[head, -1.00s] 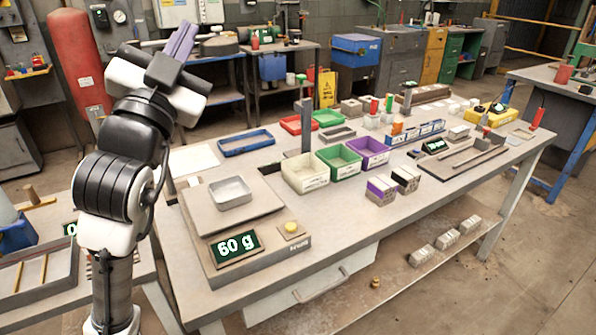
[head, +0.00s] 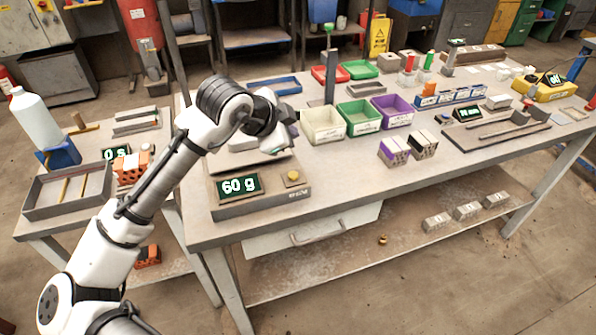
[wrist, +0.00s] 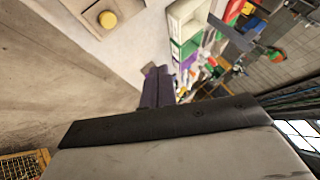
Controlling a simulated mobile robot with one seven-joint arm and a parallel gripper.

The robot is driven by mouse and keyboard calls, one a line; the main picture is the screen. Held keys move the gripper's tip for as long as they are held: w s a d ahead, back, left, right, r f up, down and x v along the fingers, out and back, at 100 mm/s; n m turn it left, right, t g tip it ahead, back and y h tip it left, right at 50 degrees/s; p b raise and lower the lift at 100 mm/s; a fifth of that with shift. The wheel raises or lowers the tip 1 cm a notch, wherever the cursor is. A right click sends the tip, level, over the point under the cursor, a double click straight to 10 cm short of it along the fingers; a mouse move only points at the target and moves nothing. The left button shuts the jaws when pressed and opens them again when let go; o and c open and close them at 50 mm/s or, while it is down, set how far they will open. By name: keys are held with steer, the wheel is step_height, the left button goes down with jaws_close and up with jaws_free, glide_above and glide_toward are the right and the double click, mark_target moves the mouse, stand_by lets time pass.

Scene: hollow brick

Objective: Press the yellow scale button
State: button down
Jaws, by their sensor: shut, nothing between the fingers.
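The grey scale (head: 265,205) stands at the near left corner of the long bench, and its green display (head: 240,186) reads 60 g. The round yellow scale button (head: 293,176) is on a small square plate right of the display. It also shows near the top of the wrist view (wrist: 107,19), left of my fingers. My gripper (head: 278,146) hangs above the back right of the scale, behind and above the button and apart from it. Its purple-grey fingers (wrist: 158,88) are together with nothing between them. My arm hides much of the scale's pan.
White, green and purple bins (head: 392,112) stand right of my gripper, with an upright post (head: 329,75) behind them. Purple and dark striped blocks (head: 394,151) lie in front. A second table (head: 100,215) with a tray and white bottle is at left.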

mark_target(290, 178)
steer(key=shift+a+f, duration=0.1)
steer(key=shift+f, duration=0.1)
steer(key=shift+f, duration=0.1)
step_height(290, 178, down, 9)
steer(key=b, duration=0.6)
steer(key=shift+r+b, duration=0.2)
steer(key=shift+b, duration=0.15)
stand_by(1.7)
steer(key=shift+f+b, duration=0.35)
steer(key=shift+f, duration=0.05)
steer(key=shift+f+b, duration=0.3)
steer(key=shift+f, duration=0.1)
stand_by(0.4)
steer(key=shift+r, duration=0.1)
steer(key=shift+r+p, duration=0.6)
steer(key=shift+r, duration=0.15)
